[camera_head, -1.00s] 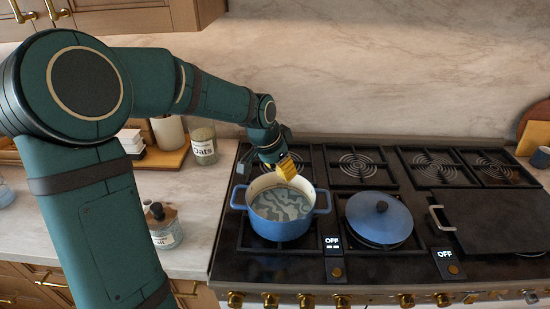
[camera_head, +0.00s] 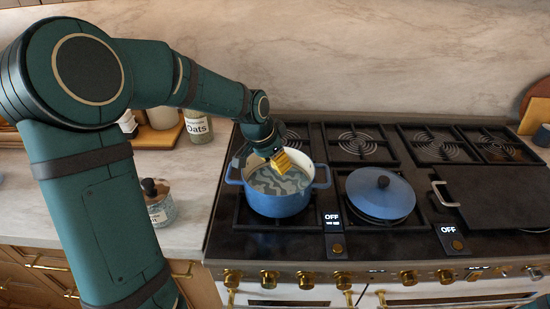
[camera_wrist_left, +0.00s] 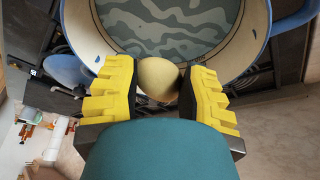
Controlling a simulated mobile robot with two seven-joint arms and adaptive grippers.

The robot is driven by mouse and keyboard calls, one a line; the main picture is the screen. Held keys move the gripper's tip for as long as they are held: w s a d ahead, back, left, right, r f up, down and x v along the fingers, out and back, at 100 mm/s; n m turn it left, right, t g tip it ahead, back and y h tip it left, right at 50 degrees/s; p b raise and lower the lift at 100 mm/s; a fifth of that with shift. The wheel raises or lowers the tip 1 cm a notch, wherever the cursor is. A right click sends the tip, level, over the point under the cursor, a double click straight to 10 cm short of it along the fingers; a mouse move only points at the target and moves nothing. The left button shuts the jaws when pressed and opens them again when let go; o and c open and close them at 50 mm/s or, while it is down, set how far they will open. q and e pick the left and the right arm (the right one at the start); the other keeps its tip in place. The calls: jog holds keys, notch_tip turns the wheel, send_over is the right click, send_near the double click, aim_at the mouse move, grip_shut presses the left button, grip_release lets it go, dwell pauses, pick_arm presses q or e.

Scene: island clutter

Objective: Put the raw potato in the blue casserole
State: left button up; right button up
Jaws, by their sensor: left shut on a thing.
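The blue casserole (camera_head: 278,202) stands open on the front left burner. Grey-blue liquid with a wavy pattern shows inside it. My left gripper (camera_head: 281,161) is over the back part of the pot's opening. In the left wrist view my left gripper (camera_wrist_left: 158,88) has its yellow fingers shut on the raw potato (camera_wrist_left: 159,80), a pale yellow-brown rounded thing. The potato shows near the casserole's rim (camera_wrist_left: 82,45), with the inside of the pot beyond it. My right gripper is not in view.
A blue lid (camera_head: 381,192) lies on the burner to the right. A black griddle (camera_head: 497,194) with a metal handle is at the far right. A jar of oats (camera_head: 199,126) and a glass jar with a dark knob (camera_head: 158,203) stand on the left counter.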

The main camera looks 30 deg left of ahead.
aim_at(272, 164)
pick_arm(q)
jog(key=shift+f+b, duration=0.9)
jog(key=shift+f, duration=0.8)
grip_shut()
jog(key=shift+c, duration=0.2)
grip_release()
jog(key=o, duration=0.4)
jog(key=shift+r, duration=0.15)
notch_tip(272, 164, up, 7)
jog(key=p, duration=0.5)
